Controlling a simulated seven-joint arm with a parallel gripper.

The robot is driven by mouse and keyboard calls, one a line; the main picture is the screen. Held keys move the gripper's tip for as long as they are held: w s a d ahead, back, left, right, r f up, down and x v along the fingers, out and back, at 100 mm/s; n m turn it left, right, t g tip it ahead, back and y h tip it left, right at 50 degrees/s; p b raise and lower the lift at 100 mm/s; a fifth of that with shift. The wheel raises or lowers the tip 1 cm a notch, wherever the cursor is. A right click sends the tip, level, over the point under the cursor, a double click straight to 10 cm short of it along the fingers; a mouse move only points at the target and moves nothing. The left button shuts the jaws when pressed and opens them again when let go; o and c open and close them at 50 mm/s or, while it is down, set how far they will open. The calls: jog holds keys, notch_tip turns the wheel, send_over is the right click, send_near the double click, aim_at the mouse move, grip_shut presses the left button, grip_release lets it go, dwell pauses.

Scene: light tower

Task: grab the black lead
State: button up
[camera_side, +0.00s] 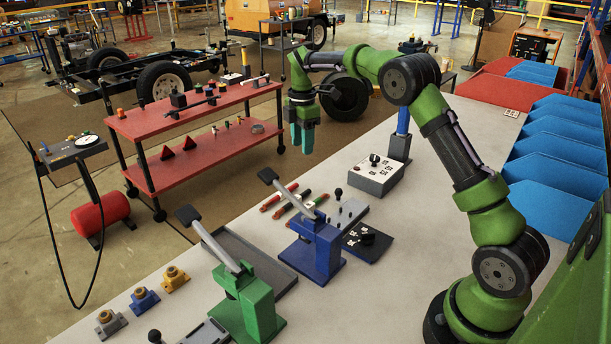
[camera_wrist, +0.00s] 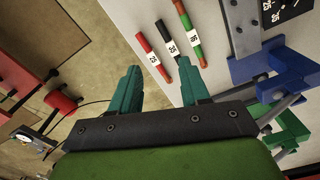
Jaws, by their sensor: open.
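Three labelled sticks lie side by side on the pale table. My gripper (camera_side: 302,153) points down, high above the table and beyond the leads in the side view. In the wrist view, its teal fingers (camera_wrist: 161,80) are apart with nothing between them, and the leads lie beyond the fingertips.
A blue clamp (camera_side: 318,245) and a green clamp (camera_side: 246,305) with raised levers stand nearby. A grey control box (camera_side: 376,178) and a blue post (camera_side: 403,122) stand near my gripper. A red two-tier cart (camera_side: 200,165) stands off the table.

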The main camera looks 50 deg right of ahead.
jog(key=r+n, duration=0.2)
jog(key=n, duration=0.2)
send_over(303, 193)
jog(key=f, duration=1.1)
jog(key=shift+w+d+f, duration=0.2)
jog(key=shift+w+f, duration=0.2)
jog(key=f, duration=0.2)
jog(key=s+f, duration=0.1)
jog(key=f, duration=0.1)
jog(key=shift+a, duration=0.25)
jog(key=shift+w+f, duration=0.1)
jog(key=shift+f, duration=0.5)
grip_shut()
